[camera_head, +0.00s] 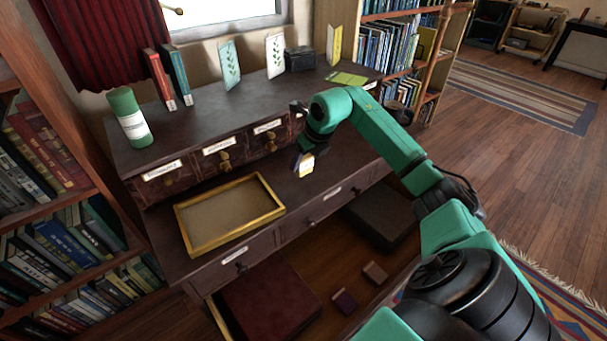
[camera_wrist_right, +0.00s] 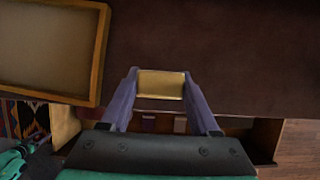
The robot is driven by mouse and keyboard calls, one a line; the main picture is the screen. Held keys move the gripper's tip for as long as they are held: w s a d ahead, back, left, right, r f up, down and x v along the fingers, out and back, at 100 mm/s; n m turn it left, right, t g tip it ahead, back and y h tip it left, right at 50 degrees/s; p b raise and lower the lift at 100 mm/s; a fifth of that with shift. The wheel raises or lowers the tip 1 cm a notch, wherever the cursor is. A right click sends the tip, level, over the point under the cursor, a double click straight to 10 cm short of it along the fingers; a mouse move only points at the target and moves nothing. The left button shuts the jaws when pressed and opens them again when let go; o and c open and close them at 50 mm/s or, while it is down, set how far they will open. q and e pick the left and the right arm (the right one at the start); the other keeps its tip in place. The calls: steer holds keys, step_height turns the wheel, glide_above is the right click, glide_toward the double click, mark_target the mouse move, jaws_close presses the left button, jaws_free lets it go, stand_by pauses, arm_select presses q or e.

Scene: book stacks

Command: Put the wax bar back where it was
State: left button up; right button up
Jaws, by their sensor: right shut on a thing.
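My right gripper (camera_head: 303,158) is shut on a small yellowish wax bar (camera_head: 307,166) and holds it over the dark desk top (camera_head: 330,172), to the right of the wooden tray. In the right wrist view the bar (camera_wrist_right: 161,84) sits crosswise between the two purple-grey fingers. I cannot tell whether the bar touches the desk. Below, a drawer (camera_head: 325,270) is open; in it lie a dark small block (camera_head: 344,302) and a brown small block (camera_head: 375,272), apart from each other.
The empty yellow-rimmed tray (camera_head: 183,228) lies on the desk to the left. The open drawer also holds a dark red box (camera_head: 270,300) and a black box (camera_head: 383,215). Small labelled drawers (camera_head: 217,157) back the desk; a green cylinder (camera_head: 129,118) stands above them.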

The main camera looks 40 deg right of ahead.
mark_target(304, 173)
steer(key=shift+f, duration=2.2)
steer(key=o, duration=1.2)
steer(key=v, duration=1.2)
steer(key=shift+b, duration=0.3)
steer(key=shift+r, duration=0.1)
